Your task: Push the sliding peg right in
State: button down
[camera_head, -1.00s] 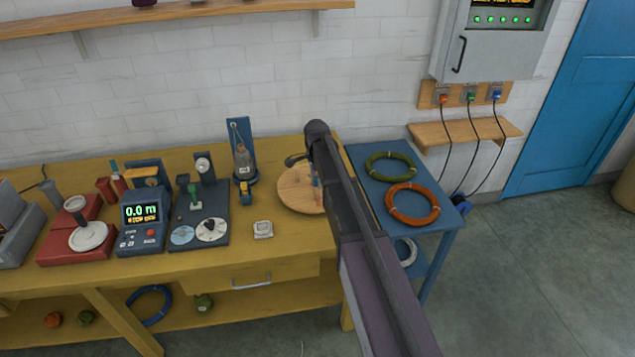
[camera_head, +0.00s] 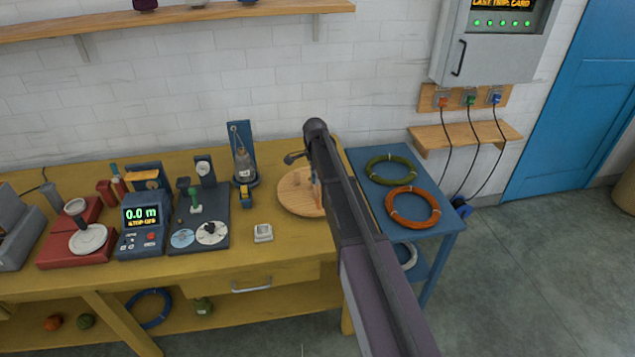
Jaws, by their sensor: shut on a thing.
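A round wooden board (camera_head: 292,196) lies at the right end of the yellow bench, with its right part behind my arm. A thin upright piece (camera_head: 314,175), blue and brown, shows at the arm's left edge over the board. I cannot tell if it is the sliding peg, and no other peg is clear. My dark arm rises from the lower right and crosses in front of the board. A small dark part juts out to its left above the board. My gripper's jaws are hidden behind the arm, so what they hold does not show.
Left of the board stand a blue upright stand (camera_head: 242,150), a small pale block (camera_head: 263,232), a dark panel with dials (camera_head: 205,222) and a display box (camera_head: 144,225). A blue table (camera_head: 366,160) with green and orange rings is at right.

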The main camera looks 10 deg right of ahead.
jog(key=shift+w, duration=0.5)
jog(key=shift+c, duration=1.7)
grip_release()
jog(key=shift+r, duration=0.1)
